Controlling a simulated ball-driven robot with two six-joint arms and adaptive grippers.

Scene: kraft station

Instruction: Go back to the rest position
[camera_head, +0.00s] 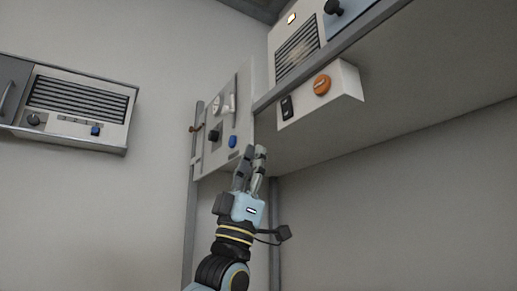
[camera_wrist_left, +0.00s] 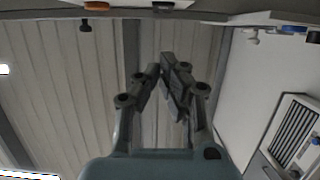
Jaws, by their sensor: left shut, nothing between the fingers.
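My left gripper (camera_head: 253,160) is raised in the head view with its fingers pointing up. Its fingers are shut and empty, in front of the lower right part of a grey panel (camera_head: 242,114). The wrist view shows the closed fingertips (camera_wrist_left: 169,68) with nothing between them. I cannot tell from the head view whether the fingers touch the panel. My right gripper does not show in either view.
The grey panel carries a blue knob (camera_head: 232,141) and a dark knob (camera_head: 214,135). A box with an orange button (camera_head: 322,84) and a black switch (camera_head: 287,107) juts out to the right. A vented unit (camera_head: 80,103) hangs on the left wall. Wall space between is bare.

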